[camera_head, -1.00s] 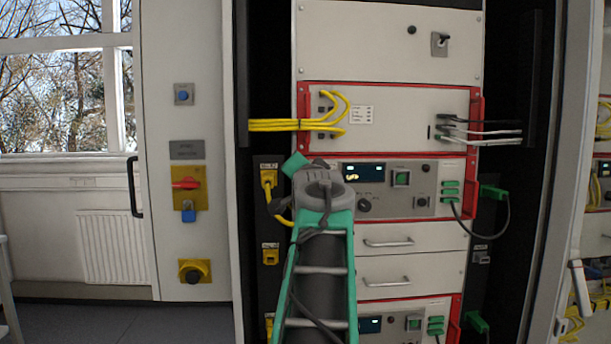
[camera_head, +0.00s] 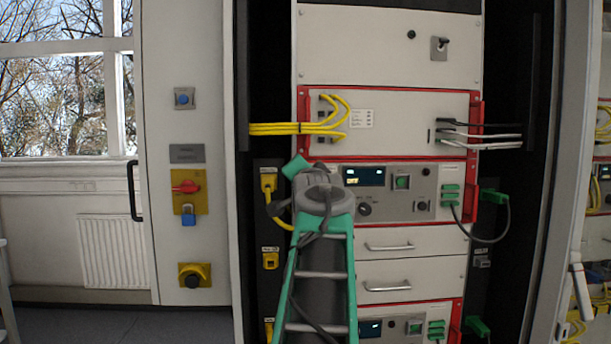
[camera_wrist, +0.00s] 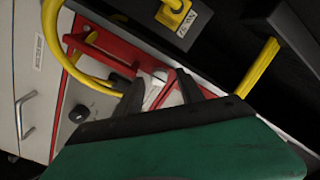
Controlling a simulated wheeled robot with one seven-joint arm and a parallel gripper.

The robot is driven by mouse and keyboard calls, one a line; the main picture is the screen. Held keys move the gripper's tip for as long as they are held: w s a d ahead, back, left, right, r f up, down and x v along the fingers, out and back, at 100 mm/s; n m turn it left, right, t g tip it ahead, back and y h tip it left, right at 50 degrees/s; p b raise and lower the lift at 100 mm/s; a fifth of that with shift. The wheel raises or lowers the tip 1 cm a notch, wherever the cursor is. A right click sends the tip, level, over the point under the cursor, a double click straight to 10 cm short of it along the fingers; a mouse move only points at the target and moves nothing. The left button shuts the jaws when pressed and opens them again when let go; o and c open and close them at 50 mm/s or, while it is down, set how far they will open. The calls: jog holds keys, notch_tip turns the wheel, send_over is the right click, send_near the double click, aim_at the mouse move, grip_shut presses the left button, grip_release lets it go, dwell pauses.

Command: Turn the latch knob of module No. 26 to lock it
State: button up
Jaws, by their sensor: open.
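My gripper (camera_wrist: 158,88) is open in the wrist view, its two dark fingers pointing at the red-framed edge of a module. A small silver-white piece (camera_wrist: 159,76), perhaps the latch knob, shows between the fingertips; I cannot tell whether they touch it. A red handle (camera_wrist: 100,52) lies left of the fingers. In the head view my arm covers the left edge of the middle red-framed module (camera_head: 398,178), which has a display and a black dial (camera_head: 365,209). I cannot read the number 26 on any module.
Yellow cables (camera_head: 285,128) run across the upper module's left side. A yellow cable also passes close to the fingers in the wrist view (camera_wrist: 68,55). A yellow plug (camera_wrist: 174,12) sits beyond them. Green plugs (camera_head: 492,196) are at the right. Drawers (camera_head: 412,240) lie below.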

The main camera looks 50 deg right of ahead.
jog(key=b+v, duration=0.2)
jog(key=v, duration=0.6)
